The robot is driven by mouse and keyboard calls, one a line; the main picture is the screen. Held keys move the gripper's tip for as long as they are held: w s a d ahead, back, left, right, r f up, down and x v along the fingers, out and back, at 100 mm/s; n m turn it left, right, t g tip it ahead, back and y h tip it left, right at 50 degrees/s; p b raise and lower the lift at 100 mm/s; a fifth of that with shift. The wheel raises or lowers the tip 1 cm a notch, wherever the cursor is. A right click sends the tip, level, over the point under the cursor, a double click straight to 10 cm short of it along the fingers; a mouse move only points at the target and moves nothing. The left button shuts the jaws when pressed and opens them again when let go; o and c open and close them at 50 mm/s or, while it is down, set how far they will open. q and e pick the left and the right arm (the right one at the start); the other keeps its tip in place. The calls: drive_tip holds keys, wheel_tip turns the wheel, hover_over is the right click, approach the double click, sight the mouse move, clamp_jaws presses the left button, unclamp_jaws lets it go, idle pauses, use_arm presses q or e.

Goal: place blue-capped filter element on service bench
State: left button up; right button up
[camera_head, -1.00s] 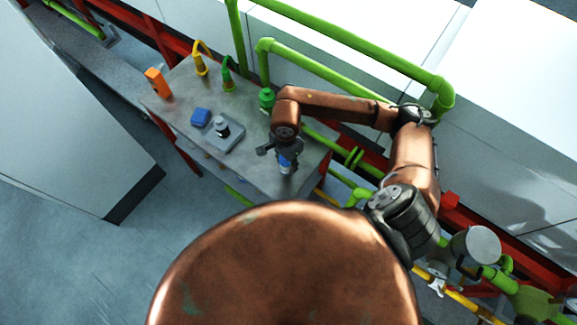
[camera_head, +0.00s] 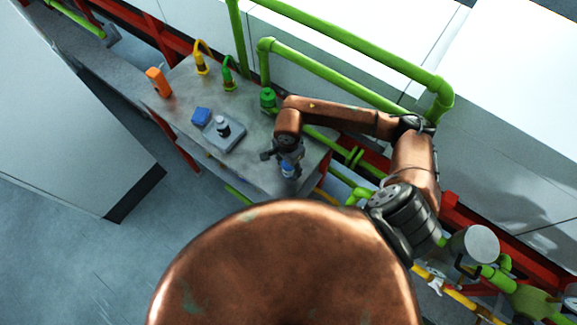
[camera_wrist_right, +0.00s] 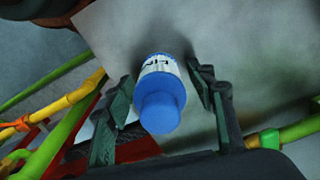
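The blue-capped filter element (camera_head: 288,170) is at the front right part of the grey service bench (camera_head: 262,178). In the right wrist view the filter element (camera_wrist_right: 161,104) shows its blue cap towards the camera and a white printed band beyond it. My right gripper (camera_head: 287,162) is above it, pointing down. In the right wrist view the right gripper's fingers (camera_wrist_right: 160,82) stand on both sides of the element, with a visible gap on each side. The element's base is hidden, but it appears to stand on the bench top. My left gripper is not in view.
On the bench are a grey tray (camera_head: 233,138) with a black-topped item (camera_head: 222,126), a blue block (camera_head: 201,116), an orange block (camera_head: 158,82), a green canister (camera_head: 268,98), and yellow (camera_head: 201,65) and green (camera_head: 228,80) hooked fittings. Green pipes (camera_head: 330,72) run behind.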

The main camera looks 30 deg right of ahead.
drive_tip(key=shift+r, duration=0.15)
drive_tip(key=shift+w+r, duration=0.1)
drive_tip(key=shift+r, duration=0.25)
wheel_tip(320, 180, up, 11)
drive_tip(key=shift+r+b, duration=0.2)
drive_tip(key=shift+b, duration=0.3)
